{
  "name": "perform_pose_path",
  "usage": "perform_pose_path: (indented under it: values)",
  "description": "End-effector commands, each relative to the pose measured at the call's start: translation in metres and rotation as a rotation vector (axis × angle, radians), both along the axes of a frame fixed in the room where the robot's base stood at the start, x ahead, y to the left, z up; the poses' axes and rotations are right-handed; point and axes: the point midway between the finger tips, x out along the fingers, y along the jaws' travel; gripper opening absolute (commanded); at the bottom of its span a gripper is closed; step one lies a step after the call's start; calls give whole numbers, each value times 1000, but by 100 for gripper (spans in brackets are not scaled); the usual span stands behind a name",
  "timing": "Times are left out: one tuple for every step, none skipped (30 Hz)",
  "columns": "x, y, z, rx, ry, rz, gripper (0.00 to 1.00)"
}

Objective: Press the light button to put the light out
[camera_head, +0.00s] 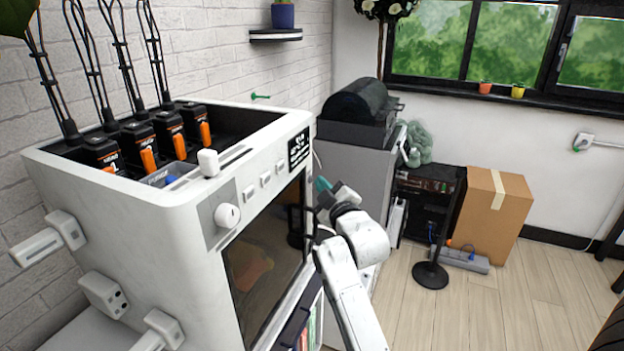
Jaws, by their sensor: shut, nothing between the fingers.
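A large white machine (130,215) with a dark front window (262,275) fills the left. Its sloping front panel has a round white knob (227,215) and a row of small white buttons, one of them here (265,180). I cannot tell which one is the light button. An orange-brown shape shows dimly behind the window, and I cannot tell whether a light is on inside. My gripper (323,186) is shut and empty, right of the panel by the machine's far front corner. Its tips are small and partly hard to make out; I cannot tell whether they touch anything.
Several black-and-orange units with cables sit in the machine's open top. A white block (207,162) stands on its top edge. A grey cabinet (356,170) with a black machine (357,108) stands behind. A cardboard box (492,215) and black stand (431,274) are to the right. Wooden floor is clear front right.

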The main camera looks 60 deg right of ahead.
Motion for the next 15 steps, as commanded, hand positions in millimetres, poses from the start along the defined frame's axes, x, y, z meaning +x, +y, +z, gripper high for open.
perform_pose_path:
  values:
    - [-3, 0, 2, 0, 0, -1, 0]
    - [-4, 0, 2, 0, 0, -1, 0]
    - [-5, -1, 2, 0, 0, -1, 0]
    - [-6, -1, 2, 0, 0, -1, 0]
    - [-6, -1, 1, 0, 0, -1, 0]
    - [-6, -1, 1, 0, -1, -1, 0]
    - [-6, -1, 1, 0, -1, -1, 0]
    - [-6, -1, 1, 0, -1, -1, 0]
    - [-6, -1, 1, 0, -1, -1, 0]
    - [-6, -1, 1, 0, 0, -1, 0]
    - [-6, -1, 1, 0, 0, -1, 0]
    - [-7, -1, 1, 0, 0, -1, 0]
    - [-8, -1, 1, 0, 0, -1, 0]
    - [-9, -1, 1, 0, 0, -2, 0]
    - [-12, -2, 2, 1, 1, -2, 0]
